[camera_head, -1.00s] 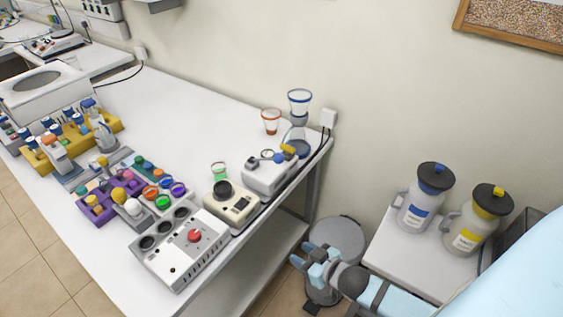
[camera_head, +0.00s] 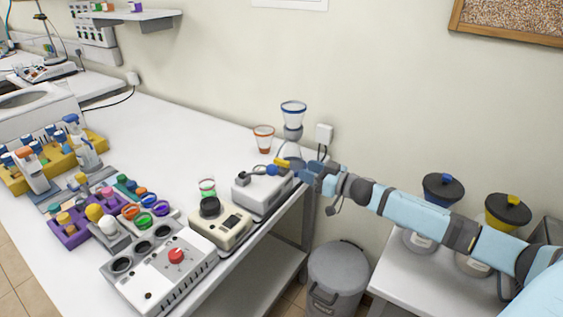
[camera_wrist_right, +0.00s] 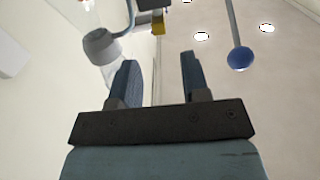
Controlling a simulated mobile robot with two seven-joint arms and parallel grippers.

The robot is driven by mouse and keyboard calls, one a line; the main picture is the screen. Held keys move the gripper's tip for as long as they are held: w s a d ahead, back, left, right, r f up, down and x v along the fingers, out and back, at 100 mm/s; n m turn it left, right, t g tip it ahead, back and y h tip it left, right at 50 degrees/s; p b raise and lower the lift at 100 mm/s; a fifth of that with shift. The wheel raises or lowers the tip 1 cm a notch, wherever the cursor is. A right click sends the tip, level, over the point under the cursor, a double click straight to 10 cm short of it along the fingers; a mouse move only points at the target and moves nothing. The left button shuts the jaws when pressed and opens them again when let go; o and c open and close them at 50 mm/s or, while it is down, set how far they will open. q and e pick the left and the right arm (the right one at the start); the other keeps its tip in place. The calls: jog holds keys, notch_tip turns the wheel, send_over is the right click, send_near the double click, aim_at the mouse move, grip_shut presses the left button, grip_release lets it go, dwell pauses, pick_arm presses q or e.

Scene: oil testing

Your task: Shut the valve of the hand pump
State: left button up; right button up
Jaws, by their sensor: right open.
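The hand pump (camera_head: 262,196) is a pale box near the right edge of the white table, with a blue ball (camera_head: 271,170) and a yellow valve piece (camera_head: 282,162) on top. In the wrist view the blue ball (camera_wrist_right: 240,58) sits on a rod at upper right, and a yellow piece (camera_wrist_right: 158,22) shows at top centre. My right gripper (camera_head: 304,173) is just right of the pump, close to the yellow piece. In the wrist view its fingers (camera_wrist_right: 158,80) are apart with nothing between them. Contact with the pump cannot be told. My left gripper is out of view.
A glass flask with a blue-rimmed cup (camera_head: 293,115) stands just behind the gripper, beside an orange-rimmed cup (camera_head: 263,138). A beige device (camera_head: 221,228) and a control box with a red knob (camera_head: 160,270) stand in front. A grey bin (camera_head: 338,282) is below right.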

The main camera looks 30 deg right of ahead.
aim_at(289, 163)
jog(key=x, duration=1)
jog(key=shift+s, duration=0.1)
grip_shut()
